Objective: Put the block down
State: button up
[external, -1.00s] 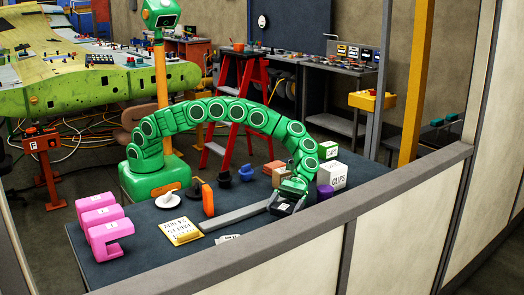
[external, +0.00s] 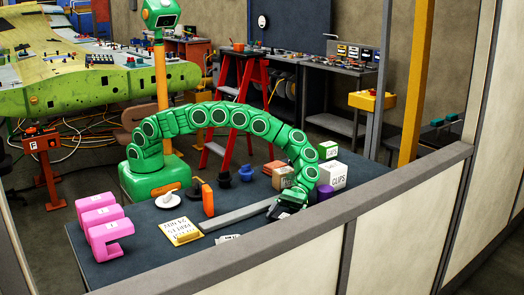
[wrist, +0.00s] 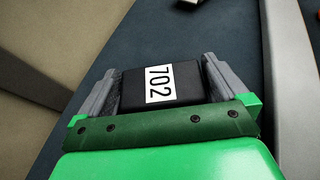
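The block (wrist: 138,88) is black with a white label reading 702. It sits between the two grey fingers of my gripper (wrist: 162,85) in the wrist view, with the dark finger pads against its sides. In the external view my gripper (external: 279,212) is low over the right front part of the dark blue table (external: 150,238), close to the front wall. The block is hard to make out there. I cannot tell whether its underside touches the table.
A long grey bar (external: 238,216) lies just left of my gripper. A purple cylinder (external: 325,191), a white CLIPS box (external: 335,175) and a cardboard box (external: 281,177) stand close behind. A yellow sign (external: 181,232), an orange piece (external: 208,201) and pink brackets (external: 108,232) are farther left.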

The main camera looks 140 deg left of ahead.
aim_at(284, 216)
jog(key=shift+r, duration=0.1)
jog(key=shift+s+a+r, duration=0.1)
jog(key=shift+a+r, duration=0.05)
jog(key=shift+a, duration=0.15)
jog(key=v, duration=0.4)
jog(key=shift+a, duration=0.1)
notch_tip(284, 216, up, 7)
jog(key=shift+r, duration=0.15)
